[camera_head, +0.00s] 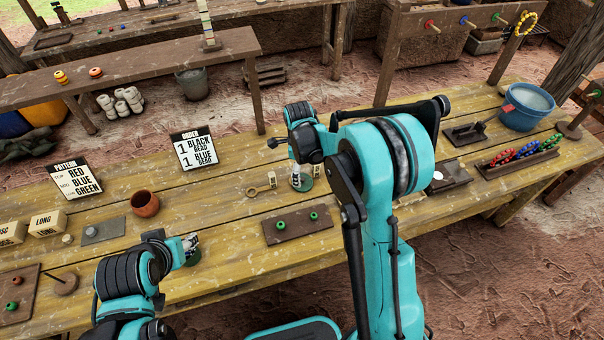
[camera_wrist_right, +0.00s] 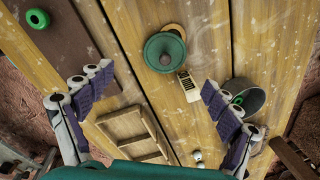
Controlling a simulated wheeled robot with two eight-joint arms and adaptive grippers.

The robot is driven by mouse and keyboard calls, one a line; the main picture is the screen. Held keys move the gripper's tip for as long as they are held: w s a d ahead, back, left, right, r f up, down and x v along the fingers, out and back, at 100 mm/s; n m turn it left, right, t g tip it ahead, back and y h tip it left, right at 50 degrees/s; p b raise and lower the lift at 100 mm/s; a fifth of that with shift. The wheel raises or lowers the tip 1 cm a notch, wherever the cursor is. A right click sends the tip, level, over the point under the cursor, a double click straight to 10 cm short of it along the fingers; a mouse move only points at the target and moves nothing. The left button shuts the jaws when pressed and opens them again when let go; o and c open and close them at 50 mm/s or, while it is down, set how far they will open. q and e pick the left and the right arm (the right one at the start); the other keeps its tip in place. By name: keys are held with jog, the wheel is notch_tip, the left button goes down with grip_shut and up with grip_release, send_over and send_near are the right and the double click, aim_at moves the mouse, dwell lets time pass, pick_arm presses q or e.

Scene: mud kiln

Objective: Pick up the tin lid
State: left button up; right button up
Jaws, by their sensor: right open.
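The tin lid (camera_wrist_right: 165,51) is a round dark green disc with a brownish knob, lying on the yellow planks in the right wrist view. My right gripper (camera_wrist_right: 155,102) is open and empty, its fingers spread wide. The lid lies beyond the fingertips, near the middle between them, and I see no contact. In the head view my right gripper (camera_head: 298,176) is over a dark green round shape, partly covered, which looks like the lid. My left gripper (camera_head: 190,243) is low on the left, beside another green round thing; its finger opening is unclear.
A small pale labelled block (camera_wrist_right: 188,86) sits close to the lid. A brown board (camera_head: 297,227) holds two green beads. A brown pot (camera_head: 145,204) stands farther left.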

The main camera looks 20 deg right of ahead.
aim_at(302, 178)
jog(key=shift+w+f, duration=0.25)
jog(key=shift+f, duration=0.3)
jog(key=shift+w+a+f+m, duration=0.1)
jog(key=shift+f+m, duration=0.2)
jog(key=shift+f, duration=0.05)
jog(key=shift+f+b, duration=0.4)
jog(key=shift+f, duration=0.55)
jog(key=f, duration=0.1)
jog(key=f+b, duration=0.1)
jog(key=f, duration=0.1)
jog(key=w+d+f+b, duration=0.1)
jog(key=f, duration=0.1)
jog(key=shift+c, duration=0.5)
jog(key=c, duration=0.7)
